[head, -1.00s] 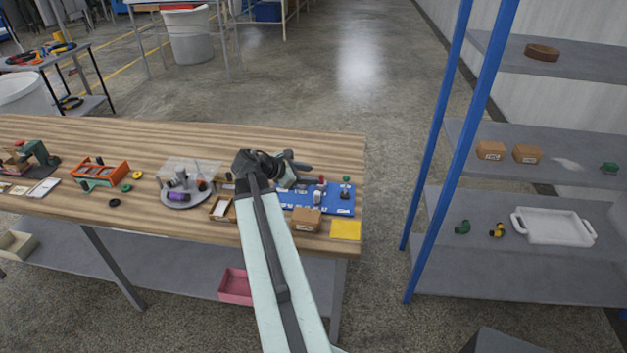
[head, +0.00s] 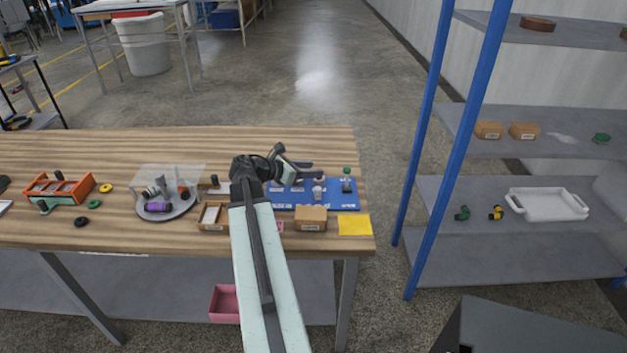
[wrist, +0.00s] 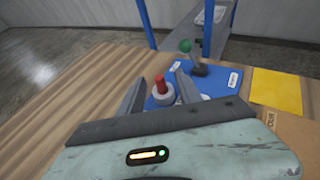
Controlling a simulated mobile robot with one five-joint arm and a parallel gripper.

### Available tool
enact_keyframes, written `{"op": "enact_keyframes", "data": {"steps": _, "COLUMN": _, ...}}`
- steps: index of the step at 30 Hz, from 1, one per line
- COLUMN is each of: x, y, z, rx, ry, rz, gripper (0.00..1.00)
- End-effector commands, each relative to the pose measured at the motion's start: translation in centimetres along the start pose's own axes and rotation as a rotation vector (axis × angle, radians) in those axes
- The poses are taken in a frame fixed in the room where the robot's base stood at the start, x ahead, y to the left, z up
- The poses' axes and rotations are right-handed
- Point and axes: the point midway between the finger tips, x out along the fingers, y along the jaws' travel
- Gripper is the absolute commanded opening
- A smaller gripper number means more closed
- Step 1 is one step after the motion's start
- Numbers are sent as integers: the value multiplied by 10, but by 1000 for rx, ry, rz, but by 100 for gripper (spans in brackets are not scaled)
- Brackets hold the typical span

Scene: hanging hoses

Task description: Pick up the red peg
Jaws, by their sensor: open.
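The red peg (wrist: 160,84) stands upright in a pale round holder (wrist: 162,95) on the blue board in the wrist view. My gripper (wrist: 158,82) is open, with one finger on each side of the peg in that view. No contact between fingers and peg can be made out. In the head view my gripper (head: 309,170) is over the blue board (head: 335,191), near the table's right end. The pale holder shows there just below the fingers, and the red of the peg is hard to make out.
A green-knobbed lever (head: 347,180) stands on the board, right of the holder. A cardboard box (head: 311,218) and a yellow sheet (head: 354,225) lie in front. A turntable with parts (head: 168,206) is to the left. A blue-posted shelf (head: 432,120) stands beyond the table's right edge.

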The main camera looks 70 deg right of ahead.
Motion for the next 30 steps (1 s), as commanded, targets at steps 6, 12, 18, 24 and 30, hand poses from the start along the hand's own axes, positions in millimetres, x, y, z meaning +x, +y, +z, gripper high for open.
{"op": "enact_keyframes", "data": {"steps": 6, "x": 20, "y": 3, "z": -3, "rx": -1, "ry": 1, "rz": 6, "gripper": 41}}
{"op": "enact_keyframes", "data": {"steps": 12, "x": 32, "y": 5, "z": -7, "rx": -2, "ry": 1, "rz": 8, "gripper": 41}}
{"op": "enact_keyframes", "data": {"steps": 18, "x": 67, "y": 6, "z": -9, "rx": -2, "ry": 1, "rz": 7, "gripper": 41}}
{"op": "enact_keyframes", "data": {"steps": 24, "x": 69, "y": 6, "z": -7, "rx": -3, "ry": 1, "rz": 11, "gripper": 41}}
{"op": "enact_keyframes", "data": {"steps": 30, "x": 68, "y": 6, "z": -7, "rx": -4, "ry": 1, "rz": 11, "gripper": 0}}
